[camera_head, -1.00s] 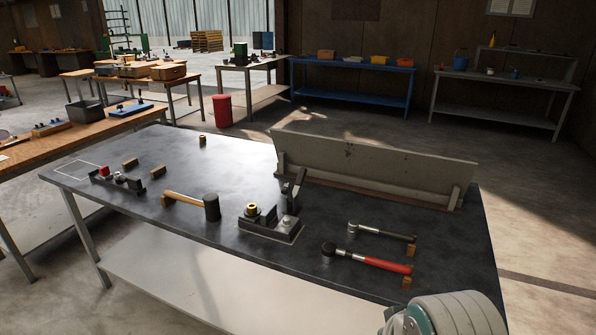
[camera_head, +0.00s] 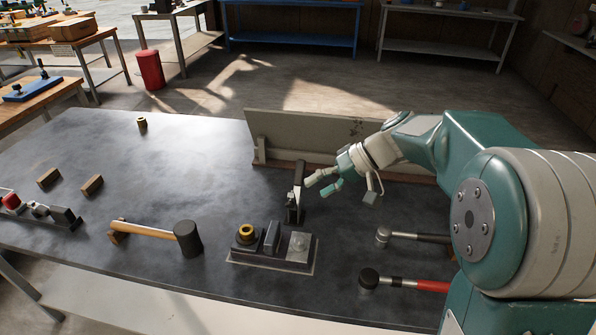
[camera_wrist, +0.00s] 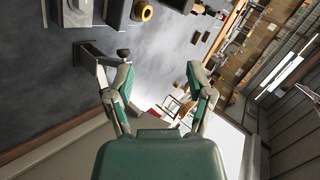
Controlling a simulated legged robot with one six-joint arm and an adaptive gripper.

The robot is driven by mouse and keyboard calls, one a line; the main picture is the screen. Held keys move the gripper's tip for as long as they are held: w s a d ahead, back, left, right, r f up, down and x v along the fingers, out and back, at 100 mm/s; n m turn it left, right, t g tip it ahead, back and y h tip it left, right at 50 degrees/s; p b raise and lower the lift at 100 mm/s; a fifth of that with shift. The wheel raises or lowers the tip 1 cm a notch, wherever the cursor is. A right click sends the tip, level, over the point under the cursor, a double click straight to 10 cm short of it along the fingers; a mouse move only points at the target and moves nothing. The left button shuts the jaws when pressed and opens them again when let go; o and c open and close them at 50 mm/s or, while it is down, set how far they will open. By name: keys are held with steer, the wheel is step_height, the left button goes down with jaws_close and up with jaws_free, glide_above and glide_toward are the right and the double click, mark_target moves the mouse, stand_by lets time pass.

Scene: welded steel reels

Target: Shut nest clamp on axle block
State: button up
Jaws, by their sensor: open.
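The nest fixture (camera_head: 272,262) sits on the dark bench. It carries a block with a yellow ring (camera_head: 246,231), probably the axle block, beside an upright dark plate and a pale metal block (camera_head: 299,246). The nest clamp (camera_head: 297,190) stands behind them with its lever raised, so it is open. My gripper (camera_head: 322,184) is open and empty, just right of the lever. In the wrist view, the lever (camera_wrist: 100,58) lies close to the left finger of my gripper (camera_wrist: 160,72); whether they touch is unclear. The yellow ring (camera_wrist: 143,11) shows at the top edge.
A grey backboard (camera_head: 310,138) stands behind the clamp, close to my arm. A mallet (camera_head: 160,233) lies left of the fixture. A hammer (camera_head: 410,236) and a red-handled tool (camera_head: 400,283) lie to the right.

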steer(key=w+f+n+y, duration=0.1)
steer(key=w+f+y, duration=0.55)
steer(key=w, duration=0.55)
steer(key=t+y, duration=0.4)
glide_toward(300, 174)
steer(key=a, duration=0.1)
steer(key=w+a, duration=0.1)
steer(key=shift+w+a+r+n+h, duration=0.2)
steer(key=shift+a+r+n+h, duration=0.1)
steer(key=shift+a, duration=0.1)
steer(key=shift+w+d+f, duration=0.1)
steer(key=shift+d+f, duration=0.1)
steer(key=shift+f, duration=0.1)
steer(key=x, duration=0.7)
steer(key=shift+a+r, duration=0.1)
steer(key=shift+a, duration=0.15)
jaws_close()
